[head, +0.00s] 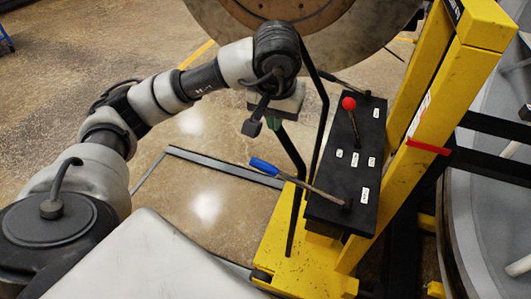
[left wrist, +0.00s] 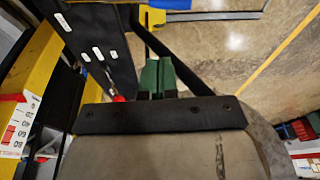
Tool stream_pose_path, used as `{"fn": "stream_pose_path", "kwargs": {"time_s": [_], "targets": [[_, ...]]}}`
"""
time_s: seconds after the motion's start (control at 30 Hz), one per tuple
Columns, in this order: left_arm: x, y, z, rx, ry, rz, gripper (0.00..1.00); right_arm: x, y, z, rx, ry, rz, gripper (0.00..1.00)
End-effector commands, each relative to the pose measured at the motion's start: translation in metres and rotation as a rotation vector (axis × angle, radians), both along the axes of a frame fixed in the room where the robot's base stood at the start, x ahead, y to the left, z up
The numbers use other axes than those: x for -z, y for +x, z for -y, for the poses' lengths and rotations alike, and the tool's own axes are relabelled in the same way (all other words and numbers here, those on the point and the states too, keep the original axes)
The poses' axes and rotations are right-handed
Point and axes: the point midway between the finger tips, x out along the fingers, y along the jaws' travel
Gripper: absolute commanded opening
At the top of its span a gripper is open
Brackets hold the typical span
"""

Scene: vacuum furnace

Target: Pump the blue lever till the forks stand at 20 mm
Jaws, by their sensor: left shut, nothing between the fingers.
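The blue lever (head: 264,166) has a blue grip and a thin metal rod that runs to the front of the black panel (head: 325,185) on the yellow lifter. My left gripper (head: 274,123) hangs above and behind the blue grip in the head view, apart from it. In the left wrist view its green fingers (left wrist: 157,77) are together and empty. A white scale (left wrist: 20,125) with numbers and red marks shows at the left there, with a red pointer (left wrist: 12,97) near its upper end. The exact reading is too small to tell. The forks cannot be made out. My right gripper is out of view.
A red-knobbed lever (head: 348,103) stands on the panel behind the blue lever. A black bent bar (head: 322,105) rises between my left gripper and the panel. The yellow mast (head: 425,110) stands to the right. A large round disc (head: 225,30) is behind. Open floor lies left.

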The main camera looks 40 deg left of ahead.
Motion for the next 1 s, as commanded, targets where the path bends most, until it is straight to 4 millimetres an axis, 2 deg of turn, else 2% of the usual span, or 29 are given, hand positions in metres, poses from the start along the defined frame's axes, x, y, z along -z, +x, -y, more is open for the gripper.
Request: {"fn": "stream_pose_path", "kwargs": {"time_s": [0.1,0.4,0.57,0.67,1.0], "targets": [[-0.004,0.001,-0.008,-0.004,0.041,0.003,0.0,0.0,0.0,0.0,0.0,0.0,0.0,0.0],[-0.004,0.0,-0.008,-0.003,0.042,0.001,0.0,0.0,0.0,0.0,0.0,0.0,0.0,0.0],[0.006,0.001,-0.009,-0.004,0.042,-0.004,0.0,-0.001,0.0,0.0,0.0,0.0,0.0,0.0],[0.02,0.003,-0.012,-0.005,0.042,-0.006,0.0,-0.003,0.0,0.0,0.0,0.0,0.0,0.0],[0.09,0.016,-0.022,-0.005,0.04,-0.005,0.0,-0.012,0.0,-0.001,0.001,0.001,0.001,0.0]]}}
